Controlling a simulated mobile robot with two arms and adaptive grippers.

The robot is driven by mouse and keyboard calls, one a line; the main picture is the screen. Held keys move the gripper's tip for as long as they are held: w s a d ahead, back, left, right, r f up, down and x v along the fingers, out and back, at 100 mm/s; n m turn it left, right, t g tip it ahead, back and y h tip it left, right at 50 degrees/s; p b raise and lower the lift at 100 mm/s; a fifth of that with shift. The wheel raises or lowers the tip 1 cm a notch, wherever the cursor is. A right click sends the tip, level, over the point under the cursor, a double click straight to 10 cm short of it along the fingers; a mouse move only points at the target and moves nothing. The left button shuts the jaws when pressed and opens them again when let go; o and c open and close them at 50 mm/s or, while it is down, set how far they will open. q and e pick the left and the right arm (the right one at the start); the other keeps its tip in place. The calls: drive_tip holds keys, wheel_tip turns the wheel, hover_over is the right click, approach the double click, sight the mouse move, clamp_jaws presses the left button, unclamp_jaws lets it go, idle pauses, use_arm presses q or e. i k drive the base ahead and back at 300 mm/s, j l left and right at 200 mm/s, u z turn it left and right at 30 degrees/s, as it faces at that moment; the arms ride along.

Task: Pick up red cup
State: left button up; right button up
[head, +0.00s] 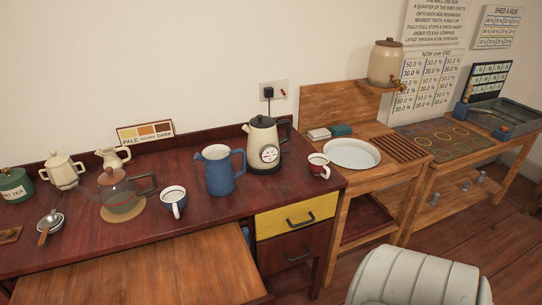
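The red cup (319,165) is a small red cup with a pale band and rim. It stands upright near the right end of the dark wooden counter (255,198), to the right of the kettle, with its handle toward the lower right. It looks clear of the things around it. Neither of my grippers shows in the head view.
A cream kettle (264,145) and a blue pitcher (219,170) stand left of the cup. A blue-and-white mug (173,200) and glass teapot (124,196) are further left. A round white basin (352,153) is to the right. A grey chair (418,277) is in front.

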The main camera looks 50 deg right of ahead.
sight(321, 168)
drive_tip(key=z, duration=0.5)
drive_tip(key=k+j+z, duration=0.1)
drive_tip(key=z, duration=0.9)
drive_tip(key=k+z, duration=0.1)
drive_tip(key=z, duration=0.4)
drive_tip(key=i+l+u, duration=0.1)
drive_tip(key=i, duration=0.2)
